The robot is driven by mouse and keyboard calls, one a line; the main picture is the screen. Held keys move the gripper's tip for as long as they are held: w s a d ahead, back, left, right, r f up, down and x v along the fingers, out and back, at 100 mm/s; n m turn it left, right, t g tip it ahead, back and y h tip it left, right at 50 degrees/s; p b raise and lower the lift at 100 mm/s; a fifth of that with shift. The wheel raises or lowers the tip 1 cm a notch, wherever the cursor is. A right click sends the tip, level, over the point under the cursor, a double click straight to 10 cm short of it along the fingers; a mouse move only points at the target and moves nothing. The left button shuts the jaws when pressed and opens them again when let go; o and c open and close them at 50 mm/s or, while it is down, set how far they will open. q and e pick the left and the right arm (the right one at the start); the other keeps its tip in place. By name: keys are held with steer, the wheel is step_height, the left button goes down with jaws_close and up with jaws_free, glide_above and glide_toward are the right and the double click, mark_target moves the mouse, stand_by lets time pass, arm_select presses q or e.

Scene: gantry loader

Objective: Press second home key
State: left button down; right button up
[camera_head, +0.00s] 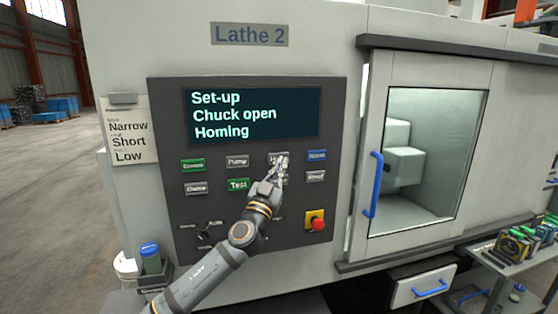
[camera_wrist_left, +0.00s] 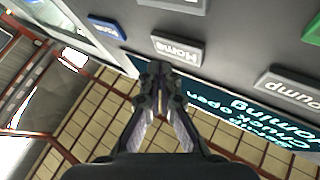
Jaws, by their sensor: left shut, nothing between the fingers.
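The Home key (camera_wrist_left: 178,48) is a grey key on the dark control panel of Lathe 2. It appears upside down in the left wrist view. In the head view the key (camera_head: 278,157) is partly covered by my left gripper (camera_head: 280,169). The left gripper is shut and empty. In the wrist view its fingertips (camera_wrist_left: 154,75) are at the edge of the Home key; I cannot tell whether they touch it. The screen (camera_head: 252,115) reads "Set-up, Chuck open, Homing". My right gripper is not in view.
Close by are a grey Pump key (camera_head: 237,161), a green Test key (camera_head: 238,184), a blue key (camera_head: 317,155) and a grey key (camera_head: 315,176). A red emergency knob (camera_head: 316,222) sits lower right. The lathe door's blue handle (camera_head: 373,185) is further right.

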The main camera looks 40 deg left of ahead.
arm_select(q)
steer(key=shift+s+d, duration=1.5)
steer(key=shift+d, duration=0.3)
